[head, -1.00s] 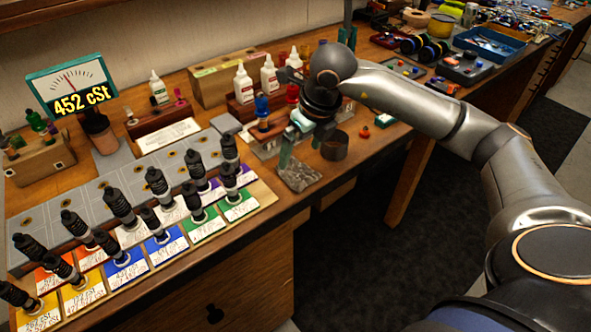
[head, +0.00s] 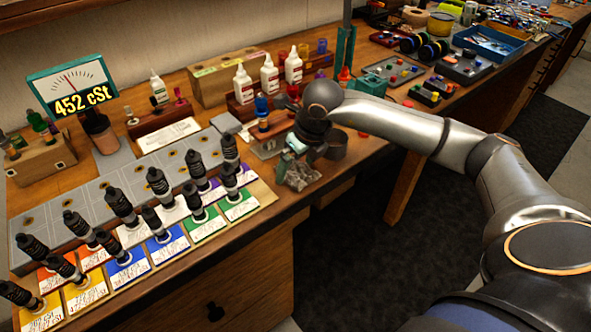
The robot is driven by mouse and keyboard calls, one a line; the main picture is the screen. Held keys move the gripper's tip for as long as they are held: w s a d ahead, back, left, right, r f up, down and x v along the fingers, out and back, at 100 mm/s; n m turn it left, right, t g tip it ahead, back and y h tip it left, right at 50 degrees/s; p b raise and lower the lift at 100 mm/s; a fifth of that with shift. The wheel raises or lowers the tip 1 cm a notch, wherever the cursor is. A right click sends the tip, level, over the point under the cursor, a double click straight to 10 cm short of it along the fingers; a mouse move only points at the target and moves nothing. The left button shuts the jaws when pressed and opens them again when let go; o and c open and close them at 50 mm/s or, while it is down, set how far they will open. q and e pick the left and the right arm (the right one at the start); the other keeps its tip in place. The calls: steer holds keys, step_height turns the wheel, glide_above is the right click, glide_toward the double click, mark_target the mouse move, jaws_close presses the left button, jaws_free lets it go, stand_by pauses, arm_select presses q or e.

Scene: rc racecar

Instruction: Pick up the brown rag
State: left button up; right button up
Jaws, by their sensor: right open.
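The rag (head: 300,176) is a small crumpled grey-brown cloth near the front edge of the workbench, right of the shock absorbers. My right gripper (head: 290,158) is low at the rag's back edge, pointing down and left. Its jaws are open, and part of the fingers is hidden by the wrist and the cloth. I cannot tell whether the fingers touch the rag. My left gripper is not in view.
Several black shock absorbers (head: 120,205) stand on coloured cards to the left. White bottles (head: 269,76) stand behind. The bench's front edge is just below the rag.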

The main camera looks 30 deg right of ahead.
steer(key=shift+f+b, duration=0.2)
steer(key=shift+b, duration=0.1)
steer(key=c, duration=1.2)
